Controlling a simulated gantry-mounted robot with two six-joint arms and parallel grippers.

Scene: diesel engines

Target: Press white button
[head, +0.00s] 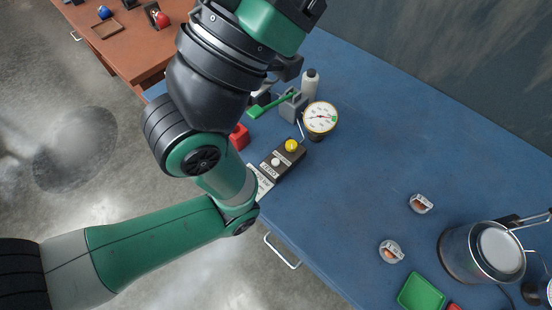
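The white button (276,162) is a small round knob on a dark control box (287,165). The box sits near the front-left edge of the blue table. A larger yellow button (291,146) is on the same box, up and to the right of the white one. My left arm comes in from the lower left, bends just left of the box and runs up to the top of the view. Nothing visible touches the white button.
A metal pot (482,252) and a green tray (421,293) are at the lower right. The blue table's (400,150) middle is mostly clear.

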